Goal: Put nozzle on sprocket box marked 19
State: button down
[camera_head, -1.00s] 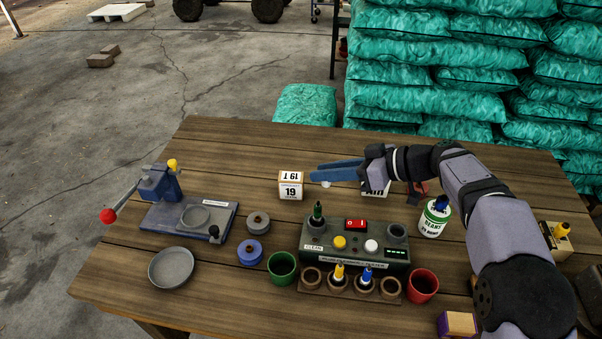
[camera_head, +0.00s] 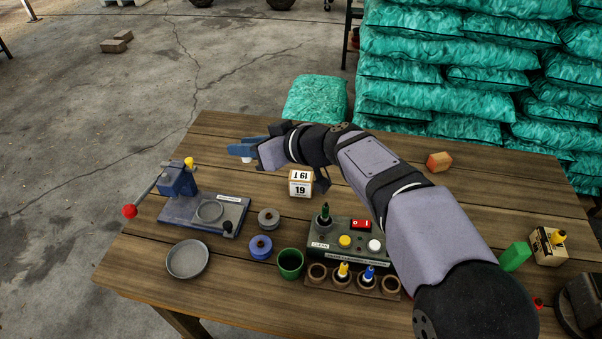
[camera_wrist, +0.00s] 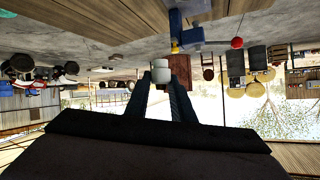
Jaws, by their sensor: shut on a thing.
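The box marked 19 (camera_head: 300,190), white with orange trim, stands upright near the middle of the table, its top clear. My gripper (camera_head: 241,151), with blue fingers, is above and left of this box in the head view, shut on a small white piece (camera_head: 247,160). The piece shows as a pale rounded end between the fingertips in the wrist view (camera_wrist: 161,73). The rest is hidden, so I cannot tell if it is the nozzle.
At left stands a blue vise (camera_head: 177,179) with a red-knobbed lever and a yellow-tipped piece. A grey dish (camera_head: 187,259), blue spool (camera_head: 260,247), green cup (camera_head: 290,263) and tester (camera_head: 345,255) stand in front. My arm hides part of the right side.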

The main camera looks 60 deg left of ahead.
jog(key=w+f+m+t, duration=0.3)
jog(key=w+m+t, duration=0.35)
jog(key=w, duration=0.65)
jog(key=t+b, duration=0.1)
jog(key=b, duration=0.4)
send_over(301, 175)
jog(key=shift+y, duration=0.3)
notch_tip(301, 175, down, 7)
jog(key=shift+r, duration=0.15)
jog(key=shift+f+b, duration=0.95)
jog(key=shift+f, duration=0.9)
jog(key=shift+f+b, duration=0.2)
jog(key=shift+b, duration=0.1)
jog(key=c, duration=1.5)
grip_release()
jog(key=shift+r, duration=0.1)
jog(key=shift+r+p, duration=0.1)
jog(key=shift+p, duration=0.2)
